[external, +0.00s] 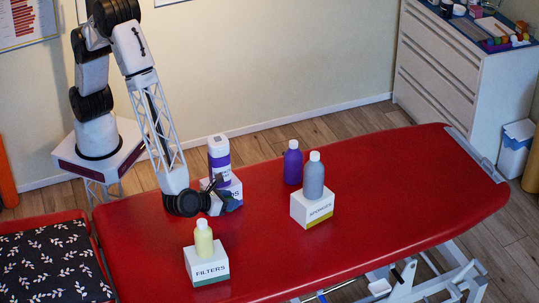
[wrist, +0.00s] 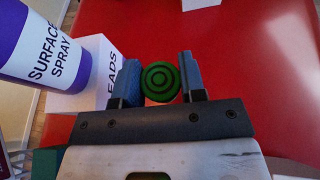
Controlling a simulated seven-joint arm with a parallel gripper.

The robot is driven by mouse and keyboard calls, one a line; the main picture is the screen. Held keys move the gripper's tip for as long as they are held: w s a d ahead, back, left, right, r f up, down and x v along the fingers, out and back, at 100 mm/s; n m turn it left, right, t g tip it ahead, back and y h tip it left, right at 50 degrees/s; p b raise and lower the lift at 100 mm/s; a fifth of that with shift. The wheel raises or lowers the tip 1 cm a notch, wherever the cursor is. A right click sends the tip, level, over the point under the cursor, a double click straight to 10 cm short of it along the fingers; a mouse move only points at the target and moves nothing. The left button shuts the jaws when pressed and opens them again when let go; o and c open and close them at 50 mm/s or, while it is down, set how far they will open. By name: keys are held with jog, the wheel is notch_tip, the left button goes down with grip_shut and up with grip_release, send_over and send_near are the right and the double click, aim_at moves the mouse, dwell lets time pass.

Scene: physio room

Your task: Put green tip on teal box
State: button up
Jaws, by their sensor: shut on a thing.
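My gripper (external: 226,196) is low over the red table, in front of the box with the spray bottle. In the wrist view its fingers (wrist: 160,78) are closed on the green tip (wrist: 160,82), a round dark green piece with concentric rings. I cannot make the tip out in the external view. No box is plainly teal all over. The white FILTERS box (external: 200,263) has a dark green band at its base and carries a pale yellow bottle (external: 203,239). It stands nearer the camera than my gripper.
A purple-and-white spray bottle (external: 219,160) stands on a white box (external: 234,188) close beside my gripper. A grey bottle (external: 313,176) stands on the SPONGES box (external: 311,209), with a purple bottle (external: 292,164) behind. The red table (external: 420,185) is clear on the right.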

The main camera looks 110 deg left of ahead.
jog(key=s+a, duration=0.3)
jog(key=s, duration=1)
jog(key=s+a+r+m+t+h, duration=0.1)
jog(key=s+a, duration=0.3)
jog(key=s, duration=0.9)
jog(key=s+a+m+t, duration=0.1)
jog(key=s+a, duration=0.2)
jog(key=s, duration=1)
jog(key=shift+a+r, duration=0.15)
jog(key=shift+a, duration=0.2)
jog(key=shift+w, duration=0.1)
jog(key=w+d, duration=0.2)
jog(key=w, duration=0.3)
jog(key=w+d+f, duration=0.1)
jog(key=w+d, duration=0.1)
jog(key=w, duration=0.2)
jog(key=w+d, duration=0.2)
jog(key=w, duration=0.3)
jog(key=shift+w+d+f, duration=0.1)
jog(key=shift+w+f, duration=0.15)
jog(key=shift+w, duration=0.05)
jog(key=shift+f, duration=1.75)
jog(key=shift+f, duration=0.15)
